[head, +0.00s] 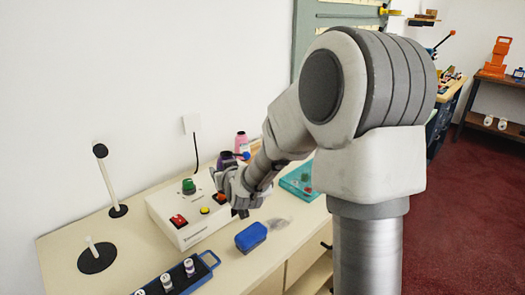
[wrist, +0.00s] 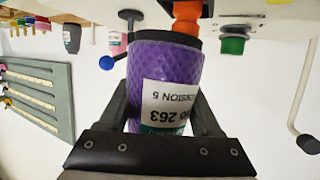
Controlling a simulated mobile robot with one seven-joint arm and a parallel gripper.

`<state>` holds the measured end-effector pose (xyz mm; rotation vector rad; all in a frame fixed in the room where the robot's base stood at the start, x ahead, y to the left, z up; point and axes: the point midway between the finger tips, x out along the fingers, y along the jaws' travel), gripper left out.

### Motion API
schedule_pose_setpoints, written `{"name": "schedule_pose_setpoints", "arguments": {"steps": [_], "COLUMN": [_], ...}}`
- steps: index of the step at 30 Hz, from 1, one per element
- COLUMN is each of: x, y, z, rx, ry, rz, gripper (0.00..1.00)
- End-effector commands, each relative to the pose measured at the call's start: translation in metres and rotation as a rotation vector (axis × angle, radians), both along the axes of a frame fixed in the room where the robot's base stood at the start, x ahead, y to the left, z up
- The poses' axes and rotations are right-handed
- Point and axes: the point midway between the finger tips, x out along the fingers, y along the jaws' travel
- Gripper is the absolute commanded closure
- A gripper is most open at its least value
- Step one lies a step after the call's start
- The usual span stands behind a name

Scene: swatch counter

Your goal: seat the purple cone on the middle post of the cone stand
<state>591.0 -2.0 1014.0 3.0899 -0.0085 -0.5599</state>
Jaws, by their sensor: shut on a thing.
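My gripper (wrist: 165,115) is shut on the purple cone (wrist: 165,75), with a finger on each side. The cone carries a white printed label and has a dark band at one end; the wrist view shows it upside down. In the head view, the cone (head: 227,158) shows partly behind my gripper (head: 240,195), above the counter near the switch box. Cone and stand are well apart.
The switch box (head: 172,212) with a green knob stands between my gripper and the wall. A tall post (head: 107,180) and a round dark base (head: 97,258) stand left. A pink cone (head: 242,142) stands behind.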

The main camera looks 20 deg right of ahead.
Motion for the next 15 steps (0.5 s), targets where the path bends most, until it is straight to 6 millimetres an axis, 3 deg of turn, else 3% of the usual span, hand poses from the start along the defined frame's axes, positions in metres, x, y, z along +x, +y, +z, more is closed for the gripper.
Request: {"name": "schedule_pose_setpoints", "arguments": {"steps": [1,11,15], "x": [-0.008,-0.008,-0.008], "y": [0.003,0.004,0.004], "z": [-0.02,-0.019,-0.007], "rx": [0.005,0.005,0.005], "ry": [0.047,0.047,0.047], "rz": [0.008,0.009,0.01], "gripper": [1.0,1.0,1.0]}}
